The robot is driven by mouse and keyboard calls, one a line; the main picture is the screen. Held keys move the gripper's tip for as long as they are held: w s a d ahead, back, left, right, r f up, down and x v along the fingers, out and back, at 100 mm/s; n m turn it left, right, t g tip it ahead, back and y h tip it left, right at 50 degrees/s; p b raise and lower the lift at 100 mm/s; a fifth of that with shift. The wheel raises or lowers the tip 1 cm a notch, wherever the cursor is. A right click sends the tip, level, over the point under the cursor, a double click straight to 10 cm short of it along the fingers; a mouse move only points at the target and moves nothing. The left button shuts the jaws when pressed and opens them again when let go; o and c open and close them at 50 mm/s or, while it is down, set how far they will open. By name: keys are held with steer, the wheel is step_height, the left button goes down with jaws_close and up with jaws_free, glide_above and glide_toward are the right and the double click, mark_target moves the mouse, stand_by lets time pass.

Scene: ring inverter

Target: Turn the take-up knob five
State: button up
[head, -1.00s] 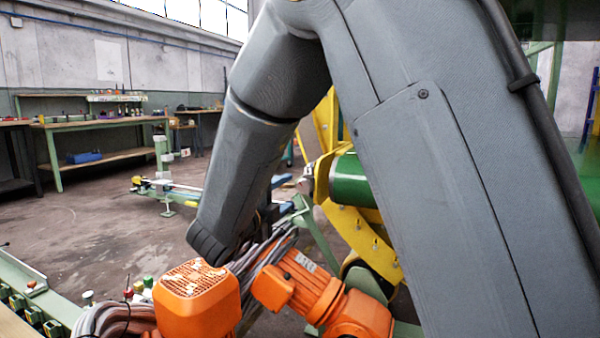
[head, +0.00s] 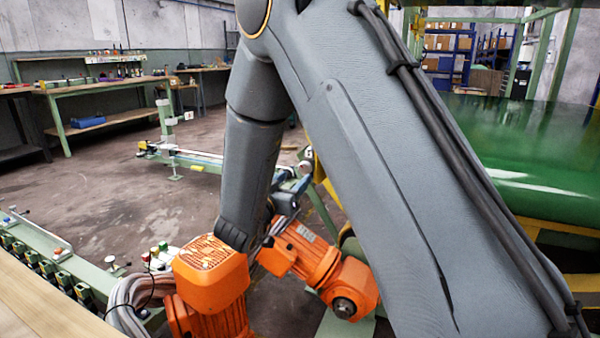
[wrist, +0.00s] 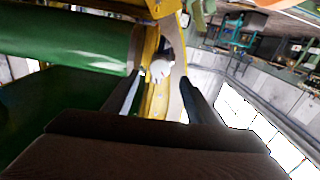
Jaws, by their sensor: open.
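In the wrist view my gripper (wrist: 161,79) is open, its two dark fingers spread with a gap between them. A pale rounded part (wrist: 160,67) shows in that gap, beside the yellow frame (wrist: 157,98) and near the end of the green roller (wrist: 75,45). It may be the take-up knob, but it is too small and blurred to be sure. I cannot tell whether the fingers touch it. In the head view my grey arm covers most of that area, and the fingertips cannot be made out.
Orange motors (head: 212,264) with hoses stand close below my arm. A large green drum (head: 530,150) lies at the right. A green rail with several fittings (head: 45,265) runs along the lower left. Open floor (head: 90,195) lies beyond, before the workbenches (head: 110,85).

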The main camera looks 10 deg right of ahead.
mark_target(304, 169)
steer(key=b+x, duration=0.1)
steer(key=x, duration=0.4)
steer(key=shift+w+d, duration=0.2)
steer(key=shift+w, duration=0.1)
steer(key=shift+c, duration=0.4)
steer(key=c, duration=1)
steer(key=shift+o, duration=0.2)
